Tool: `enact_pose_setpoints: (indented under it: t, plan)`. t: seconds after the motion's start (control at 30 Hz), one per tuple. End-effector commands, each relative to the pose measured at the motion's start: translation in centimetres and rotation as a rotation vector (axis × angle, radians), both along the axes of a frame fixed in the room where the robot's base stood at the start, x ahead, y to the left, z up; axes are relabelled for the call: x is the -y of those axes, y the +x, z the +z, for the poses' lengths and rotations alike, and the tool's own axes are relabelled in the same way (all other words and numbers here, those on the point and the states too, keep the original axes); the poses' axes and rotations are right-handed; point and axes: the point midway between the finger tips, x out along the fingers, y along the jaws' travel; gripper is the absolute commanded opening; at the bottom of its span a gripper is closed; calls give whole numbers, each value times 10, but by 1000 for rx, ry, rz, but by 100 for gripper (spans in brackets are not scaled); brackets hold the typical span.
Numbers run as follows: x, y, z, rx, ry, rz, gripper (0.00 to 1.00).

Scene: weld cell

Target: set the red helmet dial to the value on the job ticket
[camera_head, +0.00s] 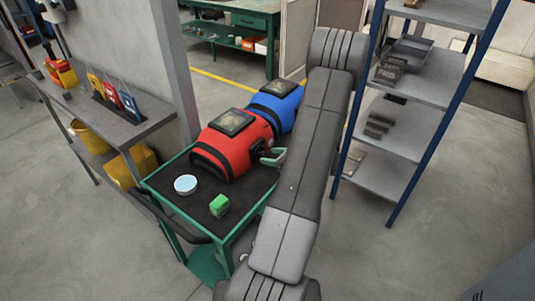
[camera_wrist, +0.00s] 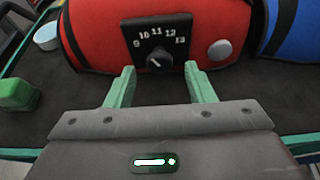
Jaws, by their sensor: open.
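The red helmet (camera_head: 232,152) lies on the green cart, with a dark visor on top. In the wrist view, the red helmet (camera_wrist: 95,30) carries a black dial (camera_wrist: 157,62) marked 9 to 13. Its white mark points up and left, toward the low numbers; the exact value is unclear. My gripper (camera_wrist: 158,72) is open, its two green fingers on either side of the dial's lower part, with nothing held. Whether they touch the panel is unclear. Yellow, red and blue cards (camera_head: 112,94) stand on a side shelf; I cannot read which is the job ticket.
A blue helmet (camera_head: 276,102) sits behind the red one. A pale round tin (camera_head: 185,184) and a green block (camera_head: 219,206) lie on the cart's dark top (camera_head: 200,205). A blue-framed shelf rack (camera_head: 405,125) stands right of my arm. Floor in front is clear.

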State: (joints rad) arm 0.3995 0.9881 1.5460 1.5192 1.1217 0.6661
Motion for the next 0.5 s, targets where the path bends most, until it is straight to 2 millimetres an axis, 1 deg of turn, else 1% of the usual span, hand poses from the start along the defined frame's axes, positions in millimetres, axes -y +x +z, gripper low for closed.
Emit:
enact_pose_setpoints:
  t: [0.03, 0.2, 0.5]
  plan:
    - [-6, 4, -2, 0, 1, 3, 49]
    - [-16, 12, -8, 0, 0, 1, 49]
    - [-18, 13, -9, 1, -1, 0, 49]
